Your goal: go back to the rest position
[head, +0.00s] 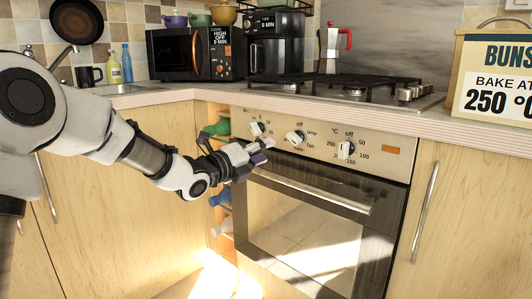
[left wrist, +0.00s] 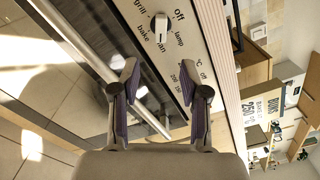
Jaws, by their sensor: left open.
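My left gripper (head: 256,152) is in front of the left end of the oven's control panel (head: 318,143), close to the left knob (head: 257,128). Its fingers are apart, with nothing between the tips in the left wrist view (left wrist: 167,86). The middle knob (head: 296,136) and the temperature knob (head: 346,149) are uncovered in the head view. The left wrist view shows the function knob (left wrist: 160,25) with its printed labels beyond the fingertips. My right gripper is in neither view.
The oven door handle (head: 310,189) runs just below my left gripper. The counter edge (head: 330,112) is above the panel. A bottle rack (head: 216,180) is left of the oven. A sign (head: 496,80) reading BUNS, 250 °C stands at right. A microwave (head: 196,53) stands behind.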

